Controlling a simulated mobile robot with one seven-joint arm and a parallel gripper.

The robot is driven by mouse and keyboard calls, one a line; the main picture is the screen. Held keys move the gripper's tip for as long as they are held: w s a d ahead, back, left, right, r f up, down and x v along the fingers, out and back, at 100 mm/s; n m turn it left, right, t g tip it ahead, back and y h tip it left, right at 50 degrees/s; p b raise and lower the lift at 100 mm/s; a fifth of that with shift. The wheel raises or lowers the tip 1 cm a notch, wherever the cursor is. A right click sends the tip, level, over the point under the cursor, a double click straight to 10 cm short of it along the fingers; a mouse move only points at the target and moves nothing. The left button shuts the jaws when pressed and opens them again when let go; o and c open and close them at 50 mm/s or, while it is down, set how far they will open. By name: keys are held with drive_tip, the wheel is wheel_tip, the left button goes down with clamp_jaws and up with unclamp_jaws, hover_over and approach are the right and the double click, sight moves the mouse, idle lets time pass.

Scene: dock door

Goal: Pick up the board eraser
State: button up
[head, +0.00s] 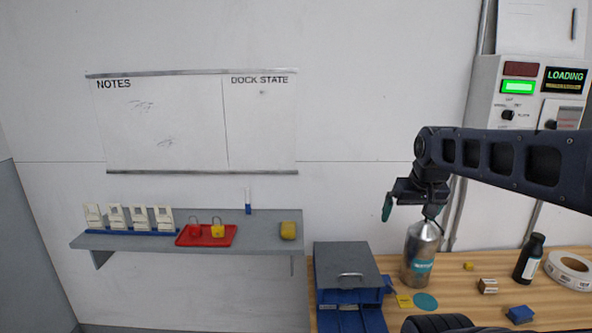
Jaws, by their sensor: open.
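A small blue block with a darker base (520,314) lies on the wooden table at the lower right; it looks like the board eraser, though it is too small to be sure. A rounded yellow block with a grey part (288,230) sits at the right end of the wall shelf; I cannot tell exactly what it is. My gripper (410,211) is open and empty, pointing down just above the metal bottle, well apart from both blocks. Its teal finger pads show.
The metal bottle (419,254) stands on the table (455,291) beside a grey-topped blue drawer box (347,268). A black bottle (529,258) and tape roll (570,270) stand right. The shelf (150,242) holds a red tray (187,238) with padlocks.

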idle(0.4)
drive_tip(key=c, duration=0.6)
drive_tip(key=shift+r, duration=0.1)
